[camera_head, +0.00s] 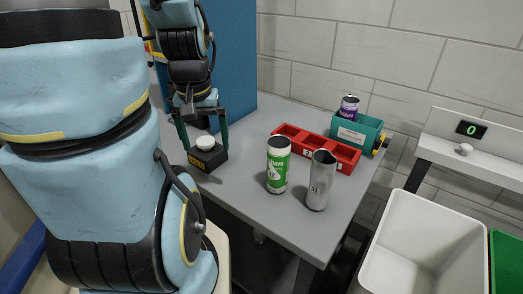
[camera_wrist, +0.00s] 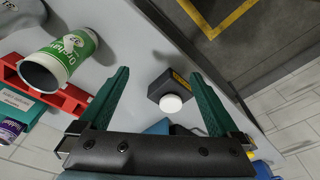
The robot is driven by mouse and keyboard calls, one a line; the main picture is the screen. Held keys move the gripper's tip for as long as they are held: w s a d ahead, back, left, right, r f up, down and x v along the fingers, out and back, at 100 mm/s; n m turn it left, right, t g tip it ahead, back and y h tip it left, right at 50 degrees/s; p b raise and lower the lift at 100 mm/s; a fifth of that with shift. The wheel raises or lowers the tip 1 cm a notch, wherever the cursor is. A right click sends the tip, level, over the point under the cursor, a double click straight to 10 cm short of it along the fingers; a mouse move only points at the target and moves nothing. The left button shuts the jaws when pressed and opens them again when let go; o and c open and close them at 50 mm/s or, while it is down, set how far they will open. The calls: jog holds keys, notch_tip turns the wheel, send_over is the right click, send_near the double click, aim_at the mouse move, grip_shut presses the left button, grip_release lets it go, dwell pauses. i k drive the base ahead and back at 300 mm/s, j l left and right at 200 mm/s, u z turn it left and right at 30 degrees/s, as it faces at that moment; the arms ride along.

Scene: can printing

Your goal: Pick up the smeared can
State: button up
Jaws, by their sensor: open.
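A green and white can (camera_head: 278,165) stands upright on the table, its lettering and label edges looking crisp. A grey can (camera_head: 319,182) with small dark marks stands just right of it; I cannot tell whether the marks are a smear. In the wrist view the green can (camera_wrist: 62,60) is at the upper left, and the grey can (camera_wrist: 25,14) is partly cut off at the corner. A purple can (camera_head: 348,106) stands in a teal holder. My gripper (camera_head: 205,143) is open and empty, left of the cans, above a black box with a white button.
The black button box (camera_head: 208,157) sits between my fingers' line of view. A red compartment tray (camera_head: 342,157) and the teal holder (camera_head: 372,131) are behind the cans. A white bin (camera_head: 398,264) and a green bin (camera_head: 505,262) stand right of the table. A blue panel (camera_head: 232,60) rises behind my arm.

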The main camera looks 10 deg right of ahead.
aim_at(279, 146)
jog(key=i+j+z, duration=0.1)
jog(key=j+z, duration=0.35)
jog(key=j, duration=0.2)
jog(key=j+z, duration=0.5)
jog(key=j, duration=0.15)
jog(key=i+j+z, duration=0.1)
